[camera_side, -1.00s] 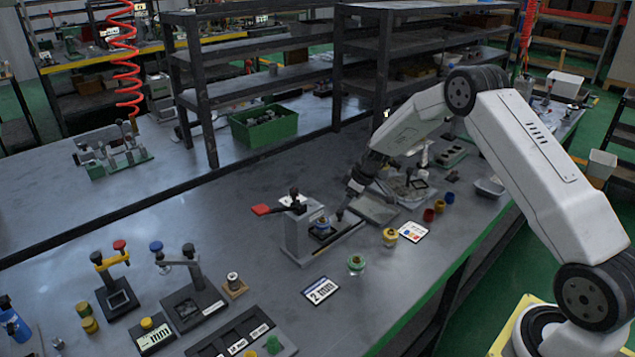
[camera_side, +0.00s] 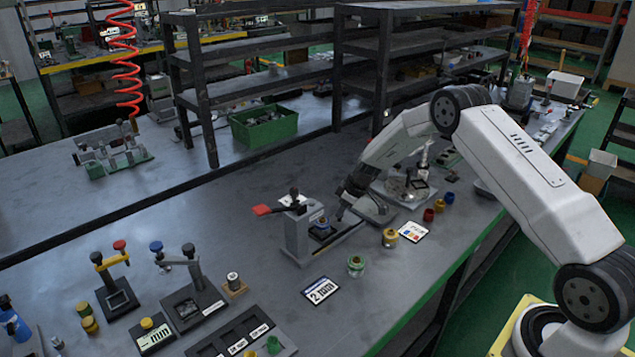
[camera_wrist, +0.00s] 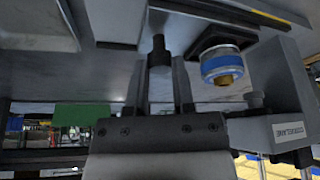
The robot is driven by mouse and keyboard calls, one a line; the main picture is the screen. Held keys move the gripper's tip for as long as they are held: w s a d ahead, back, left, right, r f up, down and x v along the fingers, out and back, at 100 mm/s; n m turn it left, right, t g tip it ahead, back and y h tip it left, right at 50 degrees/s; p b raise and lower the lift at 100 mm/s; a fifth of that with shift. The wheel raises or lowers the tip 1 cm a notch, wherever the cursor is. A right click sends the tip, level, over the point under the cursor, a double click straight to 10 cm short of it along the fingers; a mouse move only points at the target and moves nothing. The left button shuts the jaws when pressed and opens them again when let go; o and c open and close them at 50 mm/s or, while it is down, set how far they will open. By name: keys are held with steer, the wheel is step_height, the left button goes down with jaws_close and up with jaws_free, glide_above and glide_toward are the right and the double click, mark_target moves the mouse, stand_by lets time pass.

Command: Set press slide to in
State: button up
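The press (camera_side: 300,237) is a grey fixture with a red-ended lever (camera_side: 262,210) on the bench, its low slide base reaching right toward my arm. A blue-banded part (camera_side: 320,228) sits in it, and shows with a brass end in the wrist view (camera_wrist: 222,66). A dark upright knob (camera_wrist: 158,48) stands on the slide. My gripper (camera_side: 342,211) is at the right end of the press. In the wrist view its fingers (camera_wrist: 160,82) stand apart on either side of the knob, with narrow gaps visible. Contact with the knob cannot be told.
A yellow-topped jar (camera_side: 390,238), a green-topped jar (camera_side: 356,266) and a white card (camera_side: 320,290) lie near the front edge. Lever stations (camera_side: 190,300) stand at left. A grey tray fixture (camera_side: 405,188) is behind my wrist. The bench behind the press is clear.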

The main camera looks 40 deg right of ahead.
jaws_close()
stand_by(1.1)
